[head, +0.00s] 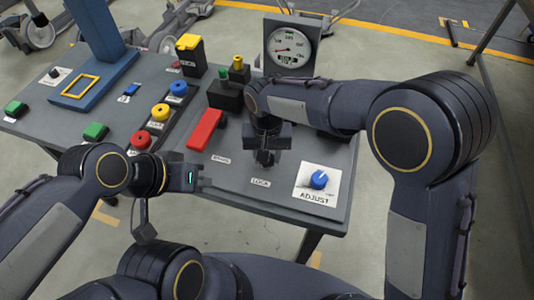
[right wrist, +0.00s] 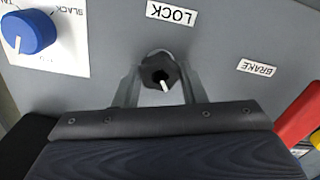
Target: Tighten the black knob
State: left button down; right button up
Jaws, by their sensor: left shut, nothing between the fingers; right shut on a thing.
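The black knob (right wrist: 160,71) sits on the grey panel beside the LOCK label (right wrist: 171,13), which also shows in the head view (head: 261,182). In the right wrist view a white mark on the knob points down toward the gripper body. My right gripper (right wrist: 160,80) is shut on the knob, with one finger on each side of it. In the head view the right gripper (head: 266,158) points down at the panel and mostly hides the knob. My left gripper (head: 204,182) is shut and empty near the panel's front edge.
A blue ADJUST knob (head: 319,179) on a white plate is to the right. A red BRAKE lever (head: 205,130) is to the left. A round gauge (head: 290,48) stands behind. Several coloured buttons and a blue post (head: 97,35) fill the panel's left side.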

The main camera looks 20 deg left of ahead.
jog(key=shift+w+a+r, duration=0.1)
jog(key=shift+w+r, duration=0.05)
jog(key=shift+r, duration=0.1)
jog(key=o, duration=1)
jog(key=shift+f, duration=0.15)
notch_tip(320, 180, up, 8)
jog(key=shift+f, duration=0.1)
